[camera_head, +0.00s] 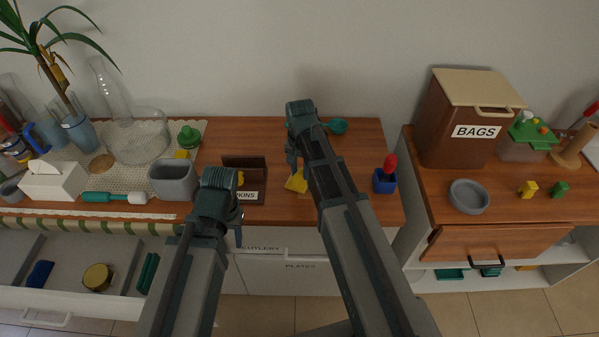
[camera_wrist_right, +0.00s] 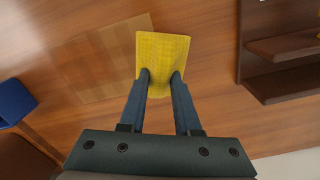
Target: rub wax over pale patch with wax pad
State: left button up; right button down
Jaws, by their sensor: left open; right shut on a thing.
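A yellow wax pad (camera_head: 296,184) is held between the fingertips of my right gripper (camera_head: 292,165). In the right wrist view the pad (camera_wrist_right: 162,55) is gripped at its near edge by the two fingers (camera_wrist_right: 161,80), over the wooden counter. The pale patch (camera_wrist_right: 95,65) is a lighter rectangle in the wood, left of the pad in that view. The pad reaches toward its right side; I cannot tell whether they touch. In the head view my right arm mostly hides the patch. My left gripper (camera_head: 238,232) is open and empty before the counter's front edge.
A brown napkin holder (camera_head: 252,196) stands left of the pad. A blue box (camera_head: 384,183) with a red-topped item stands to the right. A grey container (camera_head: 174,180) and a teal-handled tool (camera_head: 100,197) lie further left. A teal item (camera_head: 337,125) sits at the back.

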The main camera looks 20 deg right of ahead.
jog(key=shift+s+d+f, duration=0.1)
jog(key=shift+s+d, duration=0.2)
jog(key=shift+d, duration=0.55)
jog(key=shift+s+d, duration=0.25)
jog(key=shift+d, duration=0.6)
jog(key=shift+s+d, duration=0.25)
jog(key=shift+d, duration=0.65)
jog(key=shift+s+d, duration=0.25)
jog(key=shift+d, duration=0.6)
jog(key=shift+s+d, duration=0.25)
jog(key=shift+d, duration=0.6)
jog(key=shift+s+d, duration=0.2)
jog(key=shift+d, duration=0.7)
jog(key=shift+s+d, duration=0.3)
jog(key=shift+d, duration=0.6)
jog(key=shift+s+d, duration=0.25)
jog(key=shift+d, duration=0.6)
